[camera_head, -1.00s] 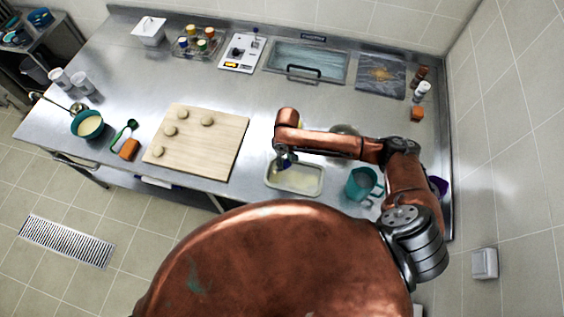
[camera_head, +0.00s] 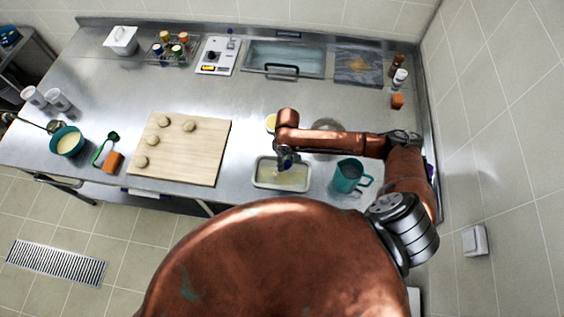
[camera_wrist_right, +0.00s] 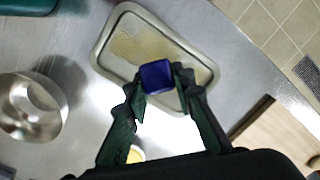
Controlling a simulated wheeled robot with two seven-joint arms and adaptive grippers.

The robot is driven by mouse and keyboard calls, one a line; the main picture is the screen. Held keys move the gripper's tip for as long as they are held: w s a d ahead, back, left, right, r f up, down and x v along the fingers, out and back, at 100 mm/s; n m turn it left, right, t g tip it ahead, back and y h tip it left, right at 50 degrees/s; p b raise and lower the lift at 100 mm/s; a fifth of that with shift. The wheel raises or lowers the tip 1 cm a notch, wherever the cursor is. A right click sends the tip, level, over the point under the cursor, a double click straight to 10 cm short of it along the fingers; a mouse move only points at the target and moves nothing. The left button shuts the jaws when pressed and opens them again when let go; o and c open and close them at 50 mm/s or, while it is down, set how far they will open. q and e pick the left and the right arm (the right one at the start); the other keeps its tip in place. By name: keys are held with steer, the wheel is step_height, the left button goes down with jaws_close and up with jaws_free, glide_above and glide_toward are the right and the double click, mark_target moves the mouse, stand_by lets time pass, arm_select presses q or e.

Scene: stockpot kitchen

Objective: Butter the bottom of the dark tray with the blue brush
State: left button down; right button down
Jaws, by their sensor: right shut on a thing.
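The tray (camera_head: 256,180) is a shallow rectangle with a metal rim at the counter's front edge. It looks pale to grey here rather than dark. In the right wrist view the tray (camera_wrist_right: 107,50) has a patchy yellowish film (camera_wrist_right: 140,47) on part of its bottom. My right gripper (camera_head: 287,162) is over the tray and shut on the blue brush (camera_wrist_right: 157,76), whose square blue end shows between the fingers. The bristles are hidden, so I cannot tell whether they touch the tray. My left gripper is not in view.
A teal jug (camera_head: 347,176) stands close right of the tray. A steel bowl (camera_wrist_right: 30,108) and a small yellow-filled dish (camera_head: 271,123) are behind it. A wooden board (camera_head: 185,160) with several dough rounds lies left. The middle of the counter behind is clear.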

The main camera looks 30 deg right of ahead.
steer(key=shift+s+d, duration=3.85)
steer(key=shift+d, duration=2)
steer(key=shift+w+a, duration=6.55)
steer(key=shift+a, duration=1.85)
steer(key=s+d, duration=0.3)
steer(key=d, duration=0.4)
